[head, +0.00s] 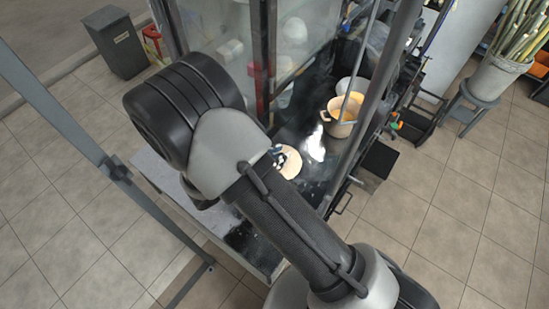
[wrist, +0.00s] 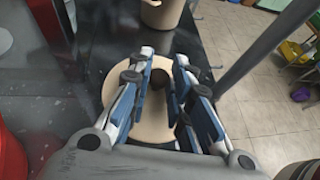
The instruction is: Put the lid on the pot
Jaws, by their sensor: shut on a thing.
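The lid (wrist: 113,86) is a round beige disc with a dark knob in its middle, seen below my gripper in the wrist view. My gripper (wrist: 160,80) has its blue-and-grey fingers shut on the knob of the lid. In the head view the lid (head: 291,163) shows just past my arm, which hides part of it and most of the gripper. The pot (head: 341,117) is beige with handles and stands farther back on the dark counter. Its lower part shows at the top of the wrist view (wrist: 160,12), apart from the lid. I cannot tell whether the lid touches the counter.
A glass-walled cabinet (head: 303,35) stands at the left of the pot. A slanted metal post (head: 362,75) rises at the counter's right side. A bucket of cane (head: 492,78) sits on a stool at the far right. Tiled floor at the right is mostly clear.

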